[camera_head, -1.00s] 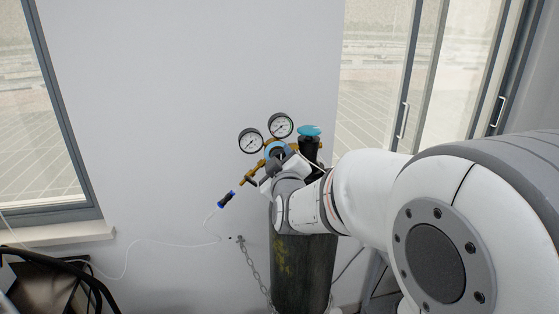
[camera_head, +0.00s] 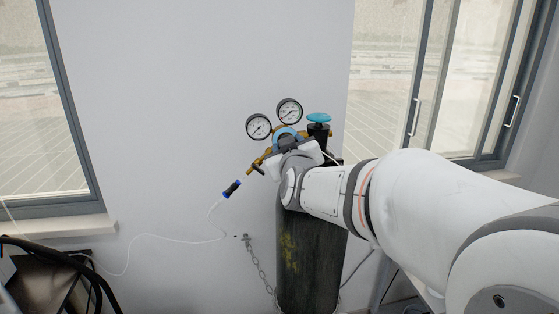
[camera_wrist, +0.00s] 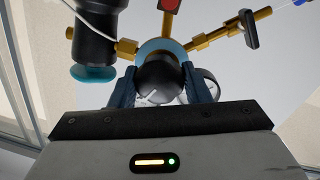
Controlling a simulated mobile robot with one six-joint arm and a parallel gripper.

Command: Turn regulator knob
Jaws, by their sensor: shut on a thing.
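The regulator is a brass body with a light-blue ring (camera_head: 285,132) and two round white gauges, on top of a dark gas cylinder (camera_head: 318,262). In the wrist view its knob (camera_wrist: 166,74) is dark and rounded, in front of the blue ring (camera_wrist: 150,46). My gripper (camera_wrist: 162,88) has its two blue fingers on either side of the knob and is shut on it. In the head view my gripper (camera_head: 293,147) is at the regulator's front, and my wrist hides the knob and most fingers.
A cylinder valve with a turquoise handwheel (camera_head: 319,118) stands close to the right of the gauges. A blue-and-black hose fitting (camera_head: 232,189) hangs at left on a thin white tube. A chain (camera_head: 257,262) runs beside the cylinder.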

